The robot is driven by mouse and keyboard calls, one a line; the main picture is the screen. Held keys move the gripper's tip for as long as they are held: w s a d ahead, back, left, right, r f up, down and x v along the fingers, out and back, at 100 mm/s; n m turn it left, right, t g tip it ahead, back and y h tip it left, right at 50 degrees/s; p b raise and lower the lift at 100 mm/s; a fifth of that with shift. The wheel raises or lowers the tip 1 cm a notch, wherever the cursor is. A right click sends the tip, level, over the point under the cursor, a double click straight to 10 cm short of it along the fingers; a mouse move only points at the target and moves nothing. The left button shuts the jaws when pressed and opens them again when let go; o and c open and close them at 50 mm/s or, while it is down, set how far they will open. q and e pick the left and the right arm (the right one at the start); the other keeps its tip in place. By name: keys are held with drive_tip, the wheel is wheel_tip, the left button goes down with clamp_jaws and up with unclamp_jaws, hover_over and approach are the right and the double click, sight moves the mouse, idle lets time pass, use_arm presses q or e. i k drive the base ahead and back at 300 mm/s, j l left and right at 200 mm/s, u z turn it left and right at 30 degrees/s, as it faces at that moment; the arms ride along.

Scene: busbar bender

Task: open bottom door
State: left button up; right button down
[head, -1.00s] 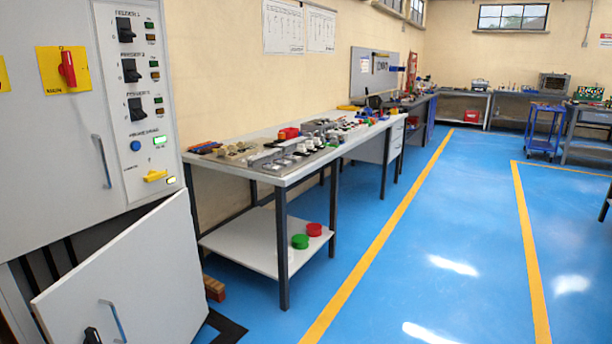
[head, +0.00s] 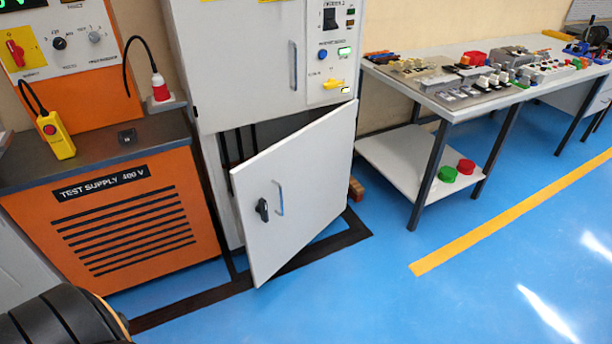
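The bottom door (head: 305,180) of the grey-white cabinet stands partly open in the head view. Its hinge side is at the right and its free edge swings out toward me at the left. It carries a blue-grey bar handle (head: 280,198) and a black latch knob (head: 262,210). A dark gap with vertical bars shows behind its left edge. The upper cabinet door (head: 240,60) is closed. A dark rounded part, likely mine, shows at the bottom left. Neither gripper is in view.
An orange test supply unit (head: 120,225) stands left of the cabinet, with a yellow pendant (head: 57,136) on its top. A workbench (head: 450,105) with parts stands at the right. Blue floor (head: 370,300) in front of the door is clear.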

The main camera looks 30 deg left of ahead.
sight(303, 178)
drive_tip(key=i+u, duration=0.1)
drive_tip(key=u, duration=0.35)
drive_tip(key=i+l+u, duration=0.1)
drive_tip(key=u, duration=0.3)
drive_tip(key=l+u, duration=0.15)
drive_tip(key=u, duration=0.3)
drive_tip(key=i, duration=0.05)
